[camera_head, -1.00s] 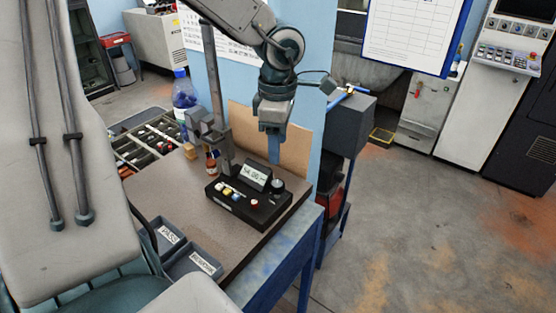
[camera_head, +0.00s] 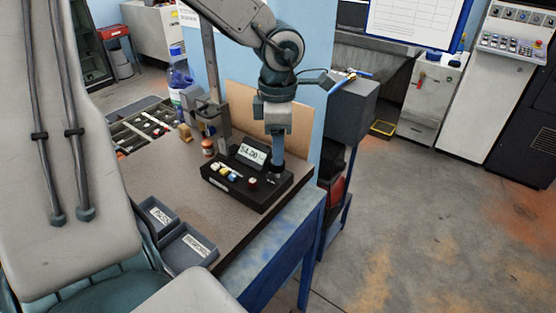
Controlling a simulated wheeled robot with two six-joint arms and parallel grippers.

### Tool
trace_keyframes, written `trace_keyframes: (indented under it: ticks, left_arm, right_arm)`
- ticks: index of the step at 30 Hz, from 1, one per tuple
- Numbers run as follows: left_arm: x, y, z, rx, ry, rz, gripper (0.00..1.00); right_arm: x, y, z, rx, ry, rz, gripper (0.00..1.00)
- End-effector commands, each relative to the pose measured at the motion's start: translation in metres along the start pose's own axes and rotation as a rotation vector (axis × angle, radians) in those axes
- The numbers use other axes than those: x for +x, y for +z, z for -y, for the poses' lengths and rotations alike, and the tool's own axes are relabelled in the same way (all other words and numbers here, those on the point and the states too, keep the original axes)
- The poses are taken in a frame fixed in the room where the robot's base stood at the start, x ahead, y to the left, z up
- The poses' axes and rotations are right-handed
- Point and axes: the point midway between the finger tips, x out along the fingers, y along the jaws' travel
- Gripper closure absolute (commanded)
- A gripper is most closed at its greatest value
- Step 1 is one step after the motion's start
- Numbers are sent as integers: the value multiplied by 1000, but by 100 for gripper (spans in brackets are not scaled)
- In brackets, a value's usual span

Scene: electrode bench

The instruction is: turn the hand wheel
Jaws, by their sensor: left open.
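A black control box (camera_head: 238,193) stands on the bench with a tilted display (camera_head: 251,154), several coloured buttons and a dark column (camera_head: 217,100) behind it. In the earlier frame a small dark round knob, possibly the hand wheel, shows on the right of the box top. My left gripper (camera_head: 277,163) now points down over that spot and hides most or all of it. The gripper is open; only one finger shows clearly, and I cannot tell if it touches the knob. My right gripper is not in view.
Two grey labelled trays (camera_head: 187,249) sit at the bench's front. A small brown bottle (camera_head: 207,147), a blue-capped bottle (camera_head: 180,85) and a divided tray (camera_head: 139,128) stand to the left. A tan board (camera_head: 240,101) rises behind the box. Bare bench top (camera_head: 215,215) lies in front.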

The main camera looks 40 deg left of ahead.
Motion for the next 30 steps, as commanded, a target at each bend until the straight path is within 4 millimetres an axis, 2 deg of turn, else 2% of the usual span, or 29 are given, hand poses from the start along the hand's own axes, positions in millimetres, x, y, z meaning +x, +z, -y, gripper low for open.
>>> trace_keyframes:
  ticks: [1,7,17,18,24,25,30]
  left_arm:
    - [13,0,0,0,0,0,47]
    - [36,0,0,0,-2,-2,47]
    - [42,0,0,1,0,0,47]
    - [42,0,0,1,0,0,49]
    - [42,0,0,0,-1,0,88]
    - [42,0,0,0,-1,0,92]
    - [42,0,0,4,-1,0,92]
  right_arm:
    - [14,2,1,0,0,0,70]
    - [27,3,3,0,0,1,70]
    - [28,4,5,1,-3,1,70]
    - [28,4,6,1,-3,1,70]
    - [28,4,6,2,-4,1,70]
    - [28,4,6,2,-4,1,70]
    - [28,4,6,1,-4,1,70]
